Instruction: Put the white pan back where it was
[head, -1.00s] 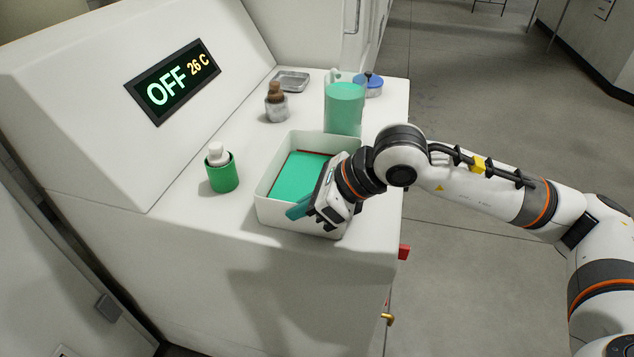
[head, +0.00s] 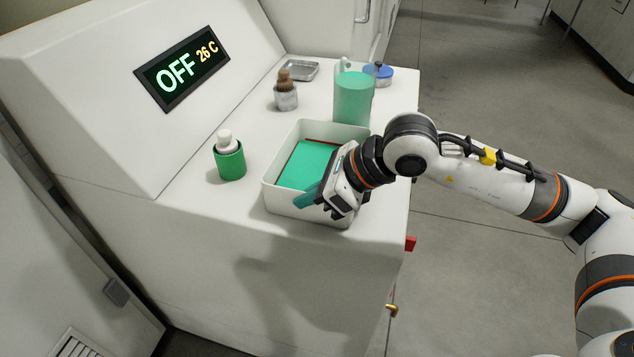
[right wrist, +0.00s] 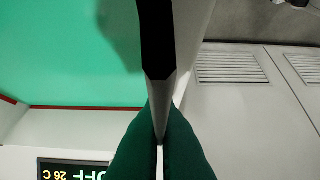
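The white pan (head: 270,197) is a rectangular open tray at the front of the white machine's top. A flat green surface (head: 306,164) with a dark red edge shows inside it. My right gripper (head: 318,199) is at the pan's front right part, with one teal finger over the inside. In the right wrist view the green fingers (right wrist: 160,148) are closed on either side of the thin pan wall (right wrist: 187,45). The arm hides the pan's right part. My left gripper is not in view.
A green cup with a white-topped bottle (head: 230,160) stands left of the pan. A green-filled pitcher (head: 354,98), a brown-topped jar (head: 286,94), a metal tray (head: 300,70) and a blue-lidded container (head: 378,74) stand behind. The display (head: 182,67) reads OFF, 26 C.

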